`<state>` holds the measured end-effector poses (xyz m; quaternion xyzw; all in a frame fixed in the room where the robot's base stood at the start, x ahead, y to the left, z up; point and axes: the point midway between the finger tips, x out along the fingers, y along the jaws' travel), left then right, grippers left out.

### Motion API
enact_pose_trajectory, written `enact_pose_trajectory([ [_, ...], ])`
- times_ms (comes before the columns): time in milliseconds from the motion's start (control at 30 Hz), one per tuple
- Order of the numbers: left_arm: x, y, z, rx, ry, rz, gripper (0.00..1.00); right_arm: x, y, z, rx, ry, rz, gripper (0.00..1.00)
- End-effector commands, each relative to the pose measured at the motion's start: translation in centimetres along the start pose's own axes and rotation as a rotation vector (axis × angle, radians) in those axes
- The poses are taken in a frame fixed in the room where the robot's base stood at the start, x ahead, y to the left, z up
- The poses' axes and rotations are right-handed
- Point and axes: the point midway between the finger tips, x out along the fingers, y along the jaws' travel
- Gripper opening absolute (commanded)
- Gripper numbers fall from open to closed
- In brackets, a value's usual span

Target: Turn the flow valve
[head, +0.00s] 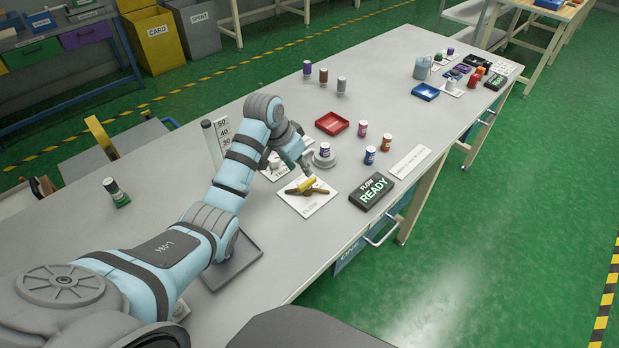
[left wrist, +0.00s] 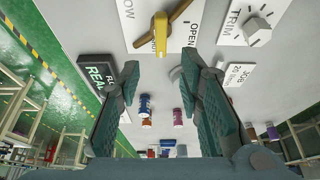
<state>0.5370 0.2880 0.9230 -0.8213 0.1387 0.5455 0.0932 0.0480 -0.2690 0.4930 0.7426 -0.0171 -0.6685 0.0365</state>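The flow valve (head: 307,186) sits on a white plate (head: 322,201) marked FLOW on the bench. It has a yellow bar and a brown cross handle. In the left wrist view the valve's yellow part (left wrist: 160,34) is at the top middle, with the word OPEN to its right. My left gripper (head: 304,168) is just behind and above the valve in the head view. In the left wrist view its two fingers (left wrist: 160,72) are spread apart with nothing between them; the valve shows beyond the tips. My right gripper is not in view.
A black FLOW READY sign (head: 373,191) stands right of the plate. A TRIM knob (left wrist: 258,26) is on a neighbouring plate. Small capped bottles (head: 370,155), a red tray (head: 332,123) and a blue tray (head: 425,92) stand farther back. The bench middle is mostly clear.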

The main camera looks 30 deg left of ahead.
Motion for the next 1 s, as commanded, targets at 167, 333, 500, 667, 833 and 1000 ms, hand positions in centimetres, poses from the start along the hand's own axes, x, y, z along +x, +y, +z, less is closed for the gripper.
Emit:
enact_pose_trajectory([
  [167,5.4,0.1,0.2,-0.002,-0.002,0.002,0.33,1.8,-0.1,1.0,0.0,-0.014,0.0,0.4],
  [333,7.7,0.0,0.1,-0.001,0.0,0.001,0.33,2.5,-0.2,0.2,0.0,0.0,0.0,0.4],
  [500,8.2,0.0,0.0,0.0,0.001,-0.001,0.33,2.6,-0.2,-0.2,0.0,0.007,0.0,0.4],
  [667,8.1,0.0,0.0,0.0,0.001,-0.001,0.33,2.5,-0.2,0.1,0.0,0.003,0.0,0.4],
  [833,8.1,0.0,0.0,0.0,0.001,-0.001,0.08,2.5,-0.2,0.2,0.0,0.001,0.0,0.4],
  [1000,8.1,0.0,0.0,0.0,0.001,-0.001,0.0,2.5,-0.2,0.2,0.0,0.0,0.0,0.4],
])
